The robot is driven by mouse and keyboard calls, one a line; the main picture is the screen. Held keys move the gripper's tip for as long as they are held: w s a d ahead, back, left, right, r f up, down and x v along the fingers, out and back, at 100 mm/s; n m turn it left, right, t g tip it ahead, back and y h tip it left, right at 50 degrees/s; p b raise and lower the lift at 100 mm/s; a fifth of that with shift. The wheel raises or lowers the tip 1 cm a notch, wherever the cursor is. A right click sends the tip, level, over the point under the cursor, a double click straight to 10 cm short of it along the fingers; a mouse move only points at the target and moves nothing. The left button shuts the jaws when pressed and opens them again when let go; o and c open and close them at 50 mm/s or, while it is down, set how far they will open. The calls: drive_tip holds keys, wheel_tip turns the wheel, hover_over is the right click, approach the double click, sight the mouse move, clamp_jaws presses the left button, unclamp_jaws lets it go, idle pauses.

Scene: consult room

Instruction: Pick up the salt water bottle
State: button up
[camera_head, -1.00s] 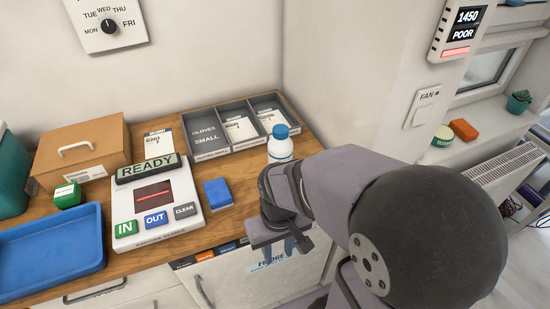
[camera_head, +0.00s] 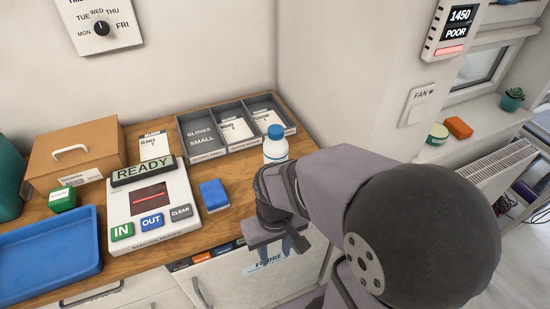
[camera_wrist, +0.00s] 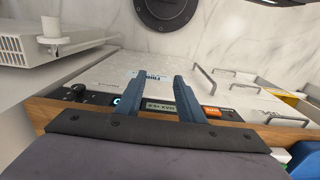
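A white bottle with a blue cap (camera_head: 275,147) stands upright on the wooden counter, near its right end, in front of the grey divided tray. Its label is too small to read, so I cannot confirm that it is the salt water bottle. In the head view my gripper (camera_head: 288,243) is below and in front of the bottle, pointing down past the counter's front edge, apart from the bottle. In the wrist view my gripper (camera_wrist: 160,78) has its two fingers spread with nothing between them. I cannot make out the bottle in the wrist view.
A grey divided tray (camera_head: 213,155) stands behind the bottle. A READY scanner panel (camera_head: 172,214), blue block (camera_head: 214,194), green box (camera_head: 62,199), cardboard box (camera_head: 90,135) and blue tray (camera_head: 55,262) lie to the left. The fridge front (camera_head: 225,285) is below the counter.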

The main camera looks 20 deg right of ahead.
sight(272, 137)
drive_tip(key=o, duration=0.4)
drive_tip(key=shift+c, duration=0.2)
drive_tip(key=w+a+r+m+t+p, duration=0.1)
drive_tip(key=w+r+t+p, duration=0.3)
drive_tip(key=w, duration=0.6)
drive_tip(key=w+a+r+m+t+p, duration=0.1)
drive_tip(key=w+r+t+p, duration=0.3)
drive_tip(key=w, duration=0.6)
drive_tip(key=w+d+r+m+t+h, duration=0.2)
drive_tip(key=w+d+r+t+h, duration=0.15)
drive_tip(key=w+r, duration=0.3)
drive_tip(key=d+m+h+b, duration=0.1)
drive_tip(key=d+h+b, duration=0.1)
drive_tip(key=b, duration=0.3)
drive_tip(key=s+d+m+t+h+b, duration=0.1)
drive_tip(key=d+m+h+b, duration=0.1)
drive_tip(key=d+h+b, duration=0.1)
drive_tip(key=s+d+m+h+b, duration=0.1)
drive_tip(key=d+m+h+b, duration=0.1)
drive_tip(key=b, duration=0.4)
drive_tip(key=shift+s+d+f+t+h+b, duration=0.15)
drive_tip(key=shift+d+f+t+h+b, duration=0.2)
drive_tip(key=shift+h, duration=0.5)
drive_tip(key=f+b, duration=0.1)
drive_tip(key=b, duration=0.1)
drive_tip(key=f+g+h+b, duration=0.1)
drive_tip(key=shift+s+a+b, duration=0.2)
drive_tip(key=shift+s+b, duration=0.15)
drive_tip(key=shift+s, duration=0.05)
drive_tip(key=shift+r, duration=0.1)
